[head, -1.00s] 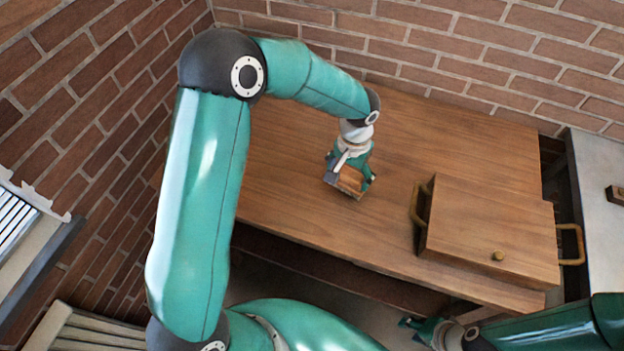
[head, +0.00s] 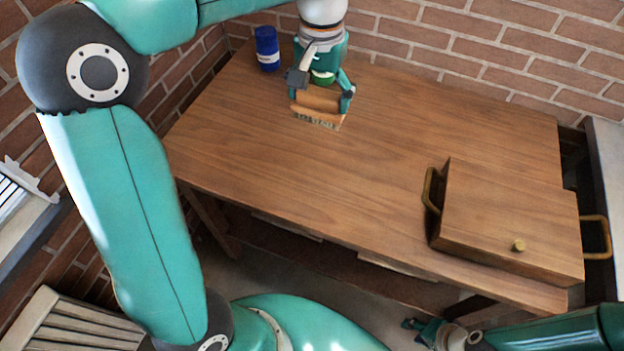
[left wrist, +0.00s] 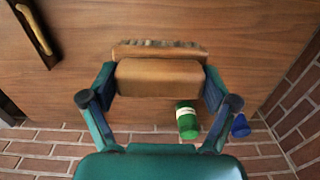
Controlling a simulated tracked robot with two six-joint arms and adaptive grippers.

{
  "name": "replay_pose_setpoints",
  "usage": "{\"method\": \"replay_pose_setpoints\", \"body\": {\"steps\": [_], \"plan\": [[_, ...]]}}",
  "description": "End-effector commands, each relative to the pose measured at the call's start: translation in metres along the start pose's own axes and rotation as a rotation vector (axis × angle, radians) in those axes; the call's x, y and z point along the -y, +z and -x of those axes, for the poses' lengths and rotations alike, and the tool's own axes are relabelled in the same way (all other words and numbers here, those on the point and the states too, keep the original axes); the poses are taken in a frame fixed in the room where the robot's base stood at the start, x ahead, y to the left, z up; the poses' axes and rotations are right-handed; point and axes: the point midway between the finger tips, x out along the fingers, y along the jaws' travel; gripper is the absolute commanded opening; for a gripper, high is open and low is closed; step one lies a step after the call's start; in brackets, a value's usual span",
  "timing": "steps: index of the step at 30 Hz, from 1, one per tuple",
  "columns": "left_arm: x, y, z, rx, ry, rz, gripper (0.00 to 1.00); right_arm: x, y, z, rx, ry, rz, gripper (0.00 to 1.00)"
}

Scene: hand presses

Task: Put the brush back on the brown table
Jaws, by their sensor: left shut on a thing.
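The brush (head: 319,103) has a wooden block body with pale bristles along one side. My left gripper (head: 321,94) is shut on its body, with a finger at each end. The bristles face down toward the brown table (head: 400,130), over its back left part. I cannot tell whether they touch it. In the left wrist view the brush (left wrist: 160,77) sits level between both fingers. My right gripper (head: 420,325) is low at the bottom right of the head view, in front of the table, and its fingers are too small to judge.
A blue can (head: 267,48) stands at the table's back left. A green bottle (left wrist: 188,119) is close behind the brush, partly hidden in the head view. A wooden box (head: 510,215) with brass handles stands on the right. The table's middle is clear. Brick walls bound the back and left.

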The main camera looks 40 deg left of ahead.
Motion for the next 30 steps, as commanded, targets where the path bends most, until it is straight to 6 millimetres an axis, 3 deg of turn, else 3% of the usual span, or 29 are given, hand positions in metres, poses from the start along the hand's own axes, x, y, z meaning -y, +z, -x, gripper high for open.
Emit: {"method": "replay_pose_setpoints", "body": {"steps": [2,5,8,21,30], "plan": [[0.005,0.008,0.008,0.0,0.009,0.012,0.49,-0.003,0.0,-0.007,0.0,0.0,0.0,0.4],[0.009,0.013,0.006,0.008,0.011,0.017,0.49,-0.003,0.0,-0.009,-0.001,0.0,0.0,0.4],[0.009,0.014,-0.012,0.011,0.01,0.018,0.49,-0.004,0.0,-0.011,-0.001,0.0,0.0,0.4],[0.008,0.014,-0.121,0.011,0.01,0.019,0.49,-0.007,0.0,-0.018,-0.001,0.0,0.0,0.4],[0.007,0.014,-0.147,0.008,0.011,0.018,0.49,-0.007,0.0,-0.019,-0.001,0.0,0.0,0.4]]}}
